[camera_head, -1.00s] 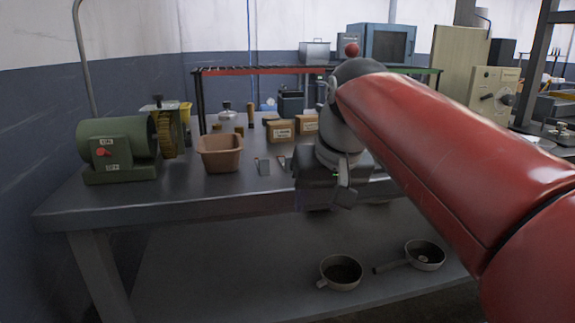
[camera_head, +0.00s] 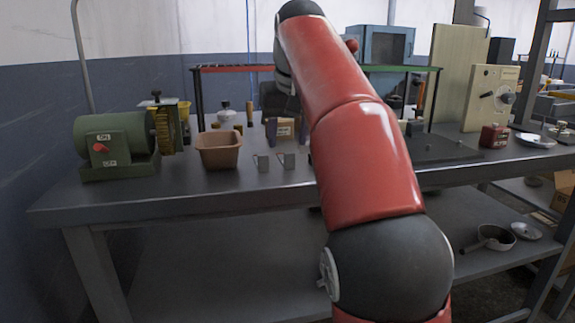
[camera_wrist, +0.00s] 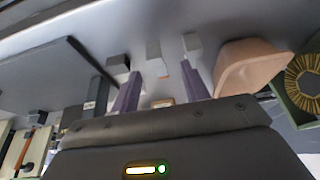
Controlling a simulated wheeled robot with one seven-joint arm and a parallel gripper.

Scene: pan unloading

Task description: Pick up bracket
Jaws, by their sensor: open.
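Small grey L-shaped brackets stand on the workbench; two show in the head view, a left one (camera_head: 262,163) and a right one (camera_head: 289,161). In the wrist view, one bracket (camera_wrist: 154,50) lies beyond the gap between my fingertips, with another (camera_wrist: 192,42) to its right and a grey piece (camera_wrist: 118,65) to its left. My gripper (camera_wrist: 160,70) is open, its two purple fingers apart with nothing held. In the head view its fingers (camera_head: 287,131) show partly, behind the brackets and in front of a cardboard box. My arm hides the bench to the right.
A brown bin (camera_head: 219,151) stands left of the brackets and also shows in the wrist view (camera_wrist: 250,68). A green grinder (camera_head: 118,143) is further left. A cardboard box (camera_head: 285,127) stands behind. The bench (camera_head: 180,202) is clear in front of the brackets.

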